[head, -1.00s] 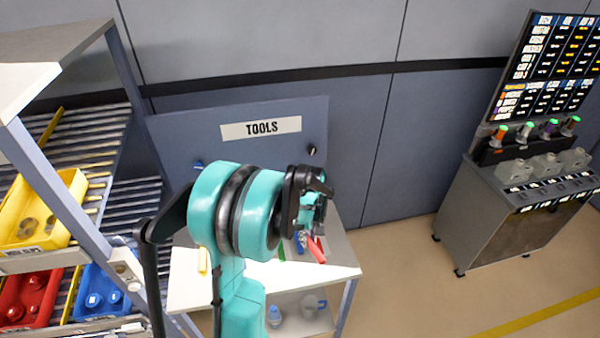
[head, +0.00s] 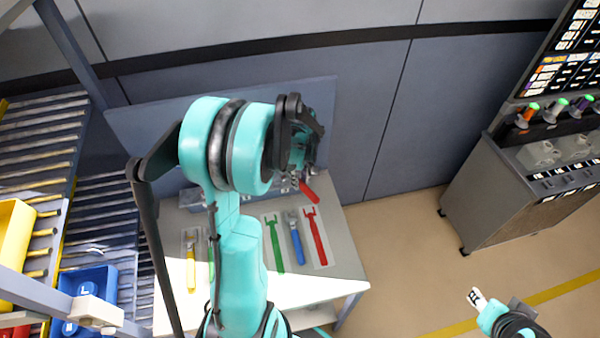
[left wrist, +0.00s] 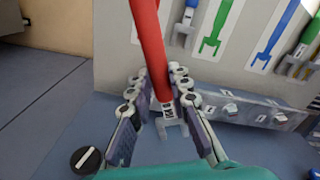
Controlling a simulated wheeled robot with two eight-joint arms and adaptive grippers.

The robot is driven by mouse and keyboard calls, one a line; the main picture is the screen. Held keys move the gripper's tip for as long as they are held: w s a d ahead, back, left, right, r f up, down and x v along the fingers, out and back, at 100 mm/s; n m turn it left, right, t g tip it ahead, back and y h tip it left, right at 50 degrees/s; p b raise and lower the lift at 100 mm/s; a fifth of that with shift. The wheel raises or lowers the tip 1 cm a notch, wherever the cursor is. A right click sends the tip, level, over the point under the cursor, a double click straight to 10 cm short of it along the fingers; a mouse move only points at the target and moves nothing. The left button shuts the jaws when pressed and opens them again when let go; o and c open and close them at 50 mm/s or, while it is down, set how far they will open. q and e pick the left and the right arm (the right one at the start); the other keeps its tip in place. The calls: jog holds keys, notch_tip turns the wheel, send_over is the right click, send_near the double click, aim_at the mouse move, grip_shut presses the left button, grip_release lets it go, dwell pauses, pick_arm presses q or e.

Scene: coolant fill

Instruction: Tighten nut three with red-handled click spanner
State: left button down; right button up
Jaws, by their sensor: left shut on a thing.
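The red-handled spanner (left wrist: 152,45) is held in my left gripper (left wrist: 157,95) in the left wrist view. Its red handle runs up out of frame; its grey open-ended head (left wrist: 172,128) points down past the fingers. In the head view, my left gripper (head: 302,150) is above the back of the tool table, with the red handle (head: 308,192) hanging below it. What may be part of my right gripper (head: 480,300) shows at the lower right of the head view; its jaws cannot be made out. I cannot identify nut three.
The tool table (head: 345,262) carries a blue spanner (head: 296,240) and flat-looking red (head: 317,238) and green (head: 273,245) spanner shapes. A grey block with numbered labels (left wrist: 255,110) stands along the panel. Shelving with bins (head: 88,285) is left; a grey cabinet (head: 500,195) is right.

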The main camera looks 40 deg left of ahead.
aim_at(301, 182)
pick_arm(q)
jog(key=shift+f+b, duration=0.2)
jog(key=shift+b, duration=0.1)
notch_tip(301, 182, down, 4)
jog(key=b, duration=0.3)
jog(key=shift+r, duration=0.1)
jog(key=shift+r+b, duration=0.1)
jog(key=shift+b, duration=0.2)
dwell(0.4)
jog(key=shift+f+b, duration=0.3)
jog(key=shift+b, duration=0.05)
dwell(0.6)
jog(key=shift+f, duration=0.25)
jog(key=shift+f+b, duration=1)
jog(key=shift+b, duration=0.1)
jog(key=shift+s, duration=0.15)
